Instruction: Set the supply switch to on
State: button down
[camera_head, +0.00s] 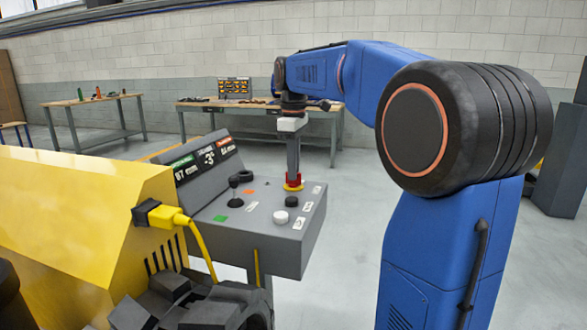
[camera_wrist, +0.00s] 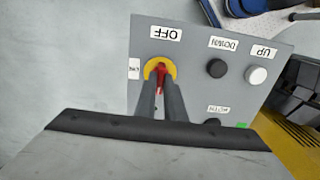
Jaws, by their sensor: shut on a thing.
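The supply switch is a red handle (camera_wrist: 161,70) on a yellow round plate (camera_wrist: 150,67), set in a grey control panel (camera_wrist: 190,65). In the head view its yellow plate (camera_head: 293,187) shows at the panel's far right part. My gripper (camera_head: 293,178) reaches straight down over it. In the wrist view my gripper (camera_wrist: 160,86) has its two dark fingers closed around the red handle. An OFF label (camera_wrist: 166,33) appears upside down above the switch, and a small label (camera_wrist: 134,68) stands at its left, too small to read. The fingers hide part of the handle, so I cannot tell its exact angle.
A black button (camera_wrist: 216,68) and a white button (camera_wrist: 257,75) sit beside the switch. A black lever knob (camera_head: 234,181) stands on the panel (camera_head: 270,250). A yellow machine (camera_head: 80,215) with a cable is at left. Workbenches (camera_head: 190,103) stand behind.

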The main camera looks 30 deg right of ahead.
jog(key=shift+m, duration=0.4)
jog(key=m, duration=0.4)
jog(key=shift+m, duration=0.4)
jog(key=m, duration=1.2)
jog(key=c, duration=1.8)
grip_release()
jog(key=shift+c, duration=0.2)
